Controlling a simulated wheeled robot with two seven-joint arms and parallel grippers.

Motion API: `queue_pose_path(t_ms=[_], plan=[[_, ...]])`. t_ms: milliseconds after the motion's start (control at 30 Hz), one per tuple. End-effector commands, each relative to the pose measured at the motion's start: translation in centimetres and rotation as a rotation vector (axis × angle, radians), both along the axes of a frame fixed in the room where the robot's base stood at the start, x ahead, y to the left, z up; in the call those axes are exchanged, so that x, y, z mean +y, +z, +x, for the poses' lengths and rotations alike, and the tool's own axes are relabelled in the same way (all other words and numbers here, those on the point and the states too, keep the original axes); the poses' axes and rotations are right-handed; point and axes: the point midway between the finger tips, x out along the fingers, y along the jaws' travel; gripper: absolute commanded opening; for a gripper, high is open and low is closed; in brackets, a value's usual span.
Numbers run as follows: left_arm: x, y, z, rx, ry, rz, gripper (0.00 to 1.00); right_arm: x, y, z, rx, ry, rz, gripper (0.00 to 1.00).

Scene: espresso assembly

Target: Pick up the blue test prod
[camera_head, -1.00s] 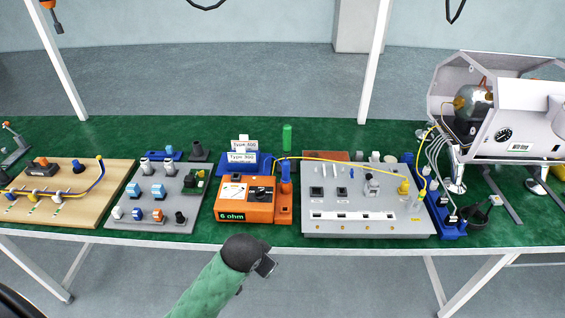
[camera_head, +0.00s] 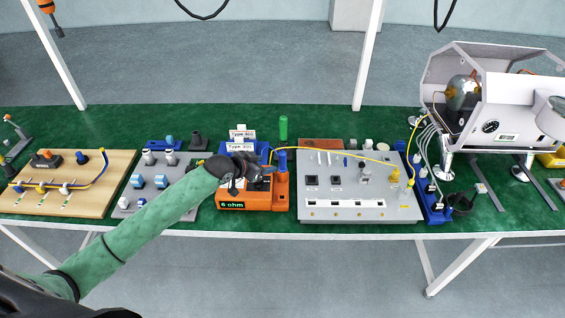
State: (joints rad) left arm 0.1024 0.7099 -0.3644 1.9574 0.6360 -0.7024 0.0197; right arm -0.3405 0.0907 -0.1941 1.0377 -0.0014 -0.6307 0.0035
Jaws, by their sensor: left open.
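The blue test prod (camera_head: 282,161) stands upright in a holder at the right side of the orange meter (camera_head: 232,204), whose display reads "6 ohm". A yellow cable runs beside its top. My left gripper (camera_head: 262,171) is open and hovers over the meter's top, just left of the prod. Its fingers point right toward the prod; small gaps there are hard to judge. The gripper hides most of the meter's dial and face. My right gripper is not in view.
A grey panel (camera_head: 345,212) with switches stands right of the meter. Type-label signs (camera_head: 240,147) in a blue bin stand behind. The espresso machine (camera_head: 505,100) is at right.

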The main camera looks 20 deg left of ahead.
Motion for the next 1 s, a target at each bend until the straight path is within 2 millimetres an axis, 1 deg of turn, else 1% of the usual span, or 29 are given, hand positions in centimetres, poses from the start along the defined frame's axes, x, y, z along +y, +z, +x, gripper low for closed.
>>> queue_pose_path(t_ms=[100,267,367,500,667,1000], plan=[[-0.4,0.8,0.6,-0.05,-0.002,-0.066,0.51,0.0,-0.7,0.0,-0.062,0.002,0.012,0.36],[-0.8,1.9,1.1,-0.096,-0.004,-0.115,0.51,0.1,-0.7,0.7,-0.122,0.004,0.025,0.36],[-1.1,1.9,1.7,-0.105,-0.003,-0.123,0.51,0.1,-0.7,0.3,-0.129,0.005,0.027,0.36],[-1.8,1.5,2.8,-0.105,-0.003,-0.123,0.51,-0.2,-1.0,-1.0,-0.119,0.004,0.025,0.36],[-2.2,1.0,3.4,-0.104,-0.004,-0.121,0.51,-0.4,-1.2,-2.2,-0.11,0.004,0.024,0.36],[-3.9,0.1,5.5,-0.104,-0.004,-0.121,0.51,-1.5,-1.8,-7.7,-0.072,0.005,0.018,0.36]])
